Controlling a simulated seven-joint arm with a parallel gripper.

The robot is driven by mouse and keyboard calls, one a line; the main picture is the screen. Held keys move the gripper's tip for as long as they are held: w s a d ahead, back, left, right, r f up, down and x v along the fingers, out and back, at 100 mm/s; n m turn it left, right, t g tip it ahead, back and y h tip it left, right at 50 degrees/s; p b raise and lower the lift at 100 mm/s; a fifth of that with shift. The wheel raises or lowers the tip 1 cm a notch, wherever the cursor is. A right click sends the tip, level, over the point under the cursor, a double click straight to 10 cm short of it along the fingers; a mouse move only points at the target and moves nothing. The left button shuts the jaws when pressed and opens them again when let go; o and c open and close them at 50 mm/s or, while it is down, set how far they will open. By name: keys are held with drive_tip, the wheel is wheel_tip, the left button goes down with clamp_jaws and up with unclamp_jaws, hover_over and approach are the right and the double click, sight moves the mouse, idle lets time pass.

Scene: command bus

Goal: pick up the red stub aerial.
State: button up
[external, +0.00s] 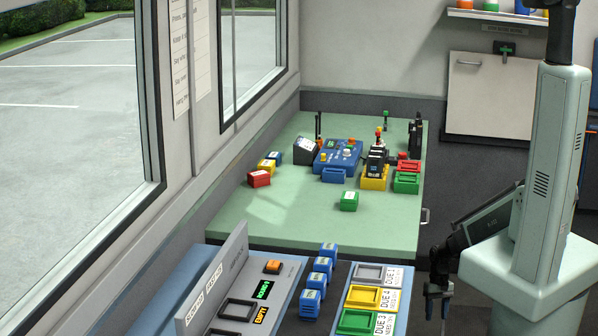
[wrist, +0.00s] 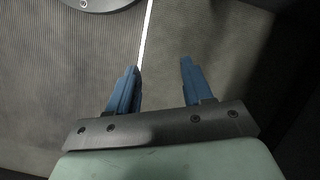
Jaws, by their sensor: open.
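A small red-topped upright piece (external: 378,133), which looks like the red stub aerial, stands on or just behind a black handset in a yellow holder (external: 374,184) on the green desk (external: 290,205). It is too small to tell how it is fixed. My gripper (external: 436,312) hangs low at the right, beside the front console and well away from the red piece. In the wrist view my gripper (wrist: 160,66) is open and empty, with its two blue fingers apart over the floor. No aerial shows in that view.
A blue console (external: 338,157), red tray (external: 409,166), green tray (external: 406,183) and another black handset (external: 415,138) crowd round the yellow holder. A green-topped piece (external: 386,119) stands behind. A green block (external: 349,201) lies in front; the desk's front left is clear.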

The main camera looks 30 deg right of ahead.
drive_tip(key=w+d+r+m+t, duration=0.1)
drive_tip(key=w+d+m+t, duration=0.1)
drive_tip(key=w+d, duration=0.35)
drive_tip(key=w+d+r+m+t, duration=0.1)
drive_tip(key=w+d+r, duration=0.1)
drive_tip(key=w, duration=0.7)
drive_tip(key=w+d+r+m+t, duration=0.3)
drive_tip(key=w+d+r, duration=0.2)
drive_tip(key=w+d, duration=0.4)
drive_tip(key=w+d+r+m+t, duration=0.2)
drive_tip(key=w+d+r, duration=0.3)
drive_tip(key=w+d, duration=0.35)
drive_tip(key=w+d+r+n+t+h, duration=0.1)
drive_tip(key=w+d+r, duration=0.2)
drive_tip(key=r, duration=0.5)
drive_tip(key=w+d+r+n+t+h, duration=0.1)
drive_tip(key=w+d+r+n, duration=0.2)
drive_tip(key=r, duration=0.6)
drive_tip(key=w+d+r+t, duration=0.15)
drive_tip(key=d+r, duration=0.25)
drive_tip(key=r, duration=0.4)
wheel_tip(320, 180, up, 18)
drive_tip(key=n+g, duration=0.2)
drive_tip(key=n, duration=0.6)
hover_over(379, 134)
drive_tip(key=s, duration=0.6)
drive_tip(key=x, duration=1.3)
drive_tip(key=shift+d+f, duration=0.1)
drive_tip(key=shift+d, duration=0.15)
